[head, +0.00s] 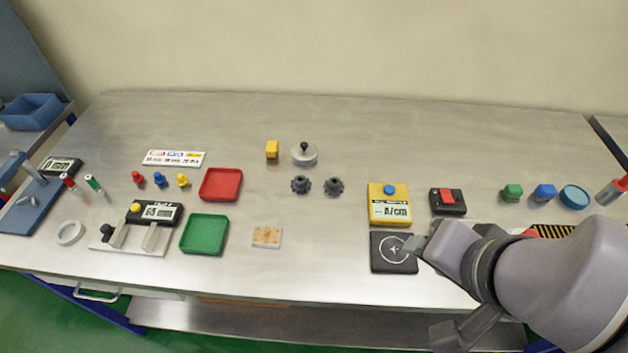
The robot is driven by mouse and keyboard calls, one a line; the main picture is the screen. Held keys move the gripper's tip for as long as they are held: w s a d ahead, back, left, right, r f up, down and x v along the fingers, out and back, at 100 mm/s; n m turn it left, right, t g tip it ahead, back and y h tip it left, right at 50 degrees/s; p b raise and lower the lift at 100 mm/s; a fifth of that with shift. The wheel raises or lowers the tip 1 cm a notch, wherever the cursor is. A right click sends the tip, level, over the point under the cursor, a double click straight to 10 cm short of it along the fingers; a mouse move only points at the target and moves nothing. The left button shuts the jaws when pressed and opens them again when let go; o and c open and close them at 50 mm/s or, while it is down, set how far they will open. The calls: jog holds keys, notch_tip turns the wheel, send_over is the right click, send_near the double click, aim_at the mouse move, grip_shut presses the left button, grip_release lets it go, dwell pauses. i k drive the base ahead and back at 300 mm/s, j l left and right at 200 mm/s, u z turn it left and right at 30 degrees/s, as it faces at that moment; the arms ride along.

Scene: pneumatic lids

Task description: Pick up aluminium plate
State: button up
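A round silvery disc with a black knob (304,156) lies flat at the back middle of the bench. It is the clearest metal plate-like thing in view, but I cannot tell for sure that it is the aluminium plate. My gripper (415,244) is at the right front, over the right part of a black square pad with a white circle mark (382,266). It is well to the right of the disc and apart from it. Its fingertips are small and seen from the side, so their opening and anything between them cannot be made out.
Two black star knobs (318,186) lie just in front of the disc. Red (239,186) and green (224,234) trays lie left. The back strip is clear.

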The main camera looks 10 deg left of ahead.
aim_at(266, 236)
jog(key=u, duration=1.45)
jog(key=i+j+z, duration=0.15)
jog(key=j+z, duration=1.8)
jog(key=k+j+z, duration=0.2)
jog(key=z, duration=0.25)
jog(key=k+j+z, duration=0.25)
jog(key=j+z, duration=0.25)
